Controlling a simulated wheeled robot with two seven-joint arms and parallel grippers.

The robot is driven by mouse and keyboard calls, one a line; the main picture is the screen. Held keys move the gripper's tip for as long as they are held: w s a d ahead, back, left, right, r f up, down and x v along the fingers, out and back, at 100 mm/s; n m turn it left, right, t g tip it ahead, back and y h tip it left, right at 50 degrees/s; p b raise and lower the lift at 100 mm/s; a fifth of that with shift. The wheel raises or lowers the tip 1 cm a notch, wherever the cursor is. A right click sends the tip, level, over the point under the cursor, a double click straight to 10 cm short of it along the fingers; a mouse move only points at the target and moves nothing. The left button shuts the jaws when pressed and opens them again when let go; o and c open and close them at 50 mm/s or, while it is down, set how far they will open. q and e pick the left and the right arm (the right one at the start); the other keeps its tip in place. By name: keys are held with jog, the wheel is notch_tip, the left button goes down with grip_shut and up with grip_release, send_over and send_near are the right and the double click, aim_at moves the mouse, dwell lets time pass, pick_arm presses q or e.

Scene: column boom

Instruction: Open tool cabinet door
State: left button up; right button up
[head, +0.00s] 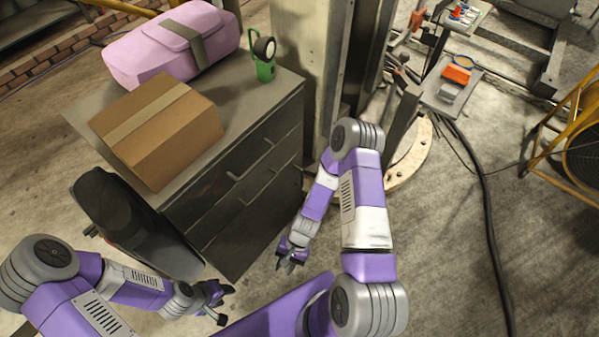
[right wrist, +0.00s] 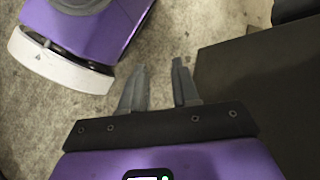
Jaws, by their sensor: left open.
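The tool cabinet (head: 225,205) is a dark grey unit with several fronts and bar handles (head: 250,172). It stands left of centre in the head view, and its fronts look closed. My right gripper (head: 285,266) is low in front of the cabinet, apart from it. In the right wrist view the right gripper (right wrist: 161,76) has its fingers apart with only floor between them, and a dark cabinet-like surface is at right. My left gripper (head: 226,304) is open and empty near the bottom of the head view, below the cabinet's near corner.
On the cabinet top are a cardboard box (head: 160,130), a pink bag (head: 172,45) and a green lamp-like item (head: 264,62). A dark rounded object (head: 125,215) stands against its near left side. A cable (head: 490,220) crosses the floor at right, by a yellow-framed fan (head: 580,140).

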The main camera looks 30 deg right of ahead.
jog(key=w+d+f+m+t+y+b, duration=0.1)
jog(key=w+d+f+m+t+y, duration=0.2)
jog(key=w+m, duration=0.4)
jog(key=w+d+f+m+t+y+b, duration=0.1)
jog(key=w+f+m+t+y+b, duration=0.15)
jog(key=w+m+t, duration=0.35)
jog(key=w+d+m+t+h+b, duration=0.1)
jog(key=w+d+m+t+h, duration=0.4)
jog(key=d, duration=0.6)
jog(key=w+d+m+t+h, duration=0.3)
jog(key=w+d+m+t, duration=0.3)
jog(key=d, duration=0.4)
jog(key=shift+m, duration=0.4)
jog(key=w+b, duration=0.1)
jog(key=w, duration=0.3)
jog(key=w+a+b, duration=0.1)
jog(key=w, duration=0.1)
jog(key=shift+a+r+b, duration=0.1)
jog(key=shift+r+b, duration=0.2)
jog(key=shift+r, duration=0.05)
grip_shut()
